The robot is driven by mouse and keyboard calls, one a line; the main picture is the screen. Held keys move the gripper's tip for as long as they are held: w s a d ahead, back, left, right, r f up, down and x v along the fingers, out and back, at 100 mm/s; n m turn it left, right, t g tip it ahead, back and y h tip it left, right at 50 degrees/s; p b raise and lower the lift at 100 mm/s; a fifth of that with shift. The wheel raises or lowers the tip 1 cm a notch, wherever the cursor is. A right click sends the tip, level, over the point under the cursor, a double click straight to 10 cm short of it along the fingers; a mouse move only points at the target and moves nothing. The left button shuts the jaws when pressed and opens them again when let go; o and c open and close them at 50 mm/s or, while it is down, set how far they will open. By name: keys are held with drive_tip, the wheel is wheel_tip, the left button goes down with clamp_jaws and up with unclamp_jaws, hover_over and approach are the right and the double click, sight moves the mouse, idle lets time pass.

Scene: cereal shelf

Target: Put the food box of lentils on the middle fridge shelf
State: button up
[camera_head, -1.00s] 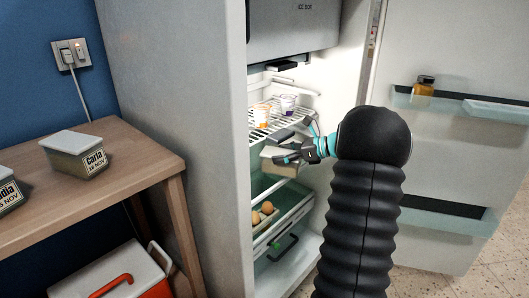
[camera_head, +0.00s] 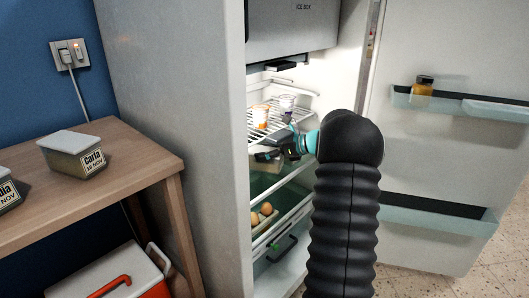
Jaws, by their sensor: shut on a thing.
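My gripper (camera_head: 280,153) is inside the open fridge, at the front edge of the white wire shelf (camera_head: 258,133). It is shut on a food box, which is now mostly hidden by the dark fingers and shade. Its label cannot be read, and I cannot tell whether it touches the shelf. Two small cups, one with orange contents (camera_head: 261,117) and one paler (camera_head: 287,103), stand farther back on the wire shelf.
Below are a glass shelf and a drawer with eggs (camera_head: 266,209). The open fridge door (camera_head: 430,150) holds a jar (camera_head: 422,86). Two lidded, labelled boxes, one marked Carla (camera_head: 70,158), stand on the wooden table (camera_head: 120,190). A red-and-white cool box (camera_head: 105,275) is below.

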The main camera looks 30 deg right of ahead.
drive_tip(key=o, duration=1.2)
drive_tip(key=shift+f, duration=0.1)
drive_tip(key=shift+c, duration=0.2)
drive_tip(key=shift+s+d+r, duration=0.1)
drive_tip(key=shift+r, duration=0.1)
drive_tip(key=p+v, duration=0.1)
drive_tip(key=v, duration=1)
drive_tip(key=shift+s+d, duration=0.25)
drive_tip(key=shift+r, duration=0.1)
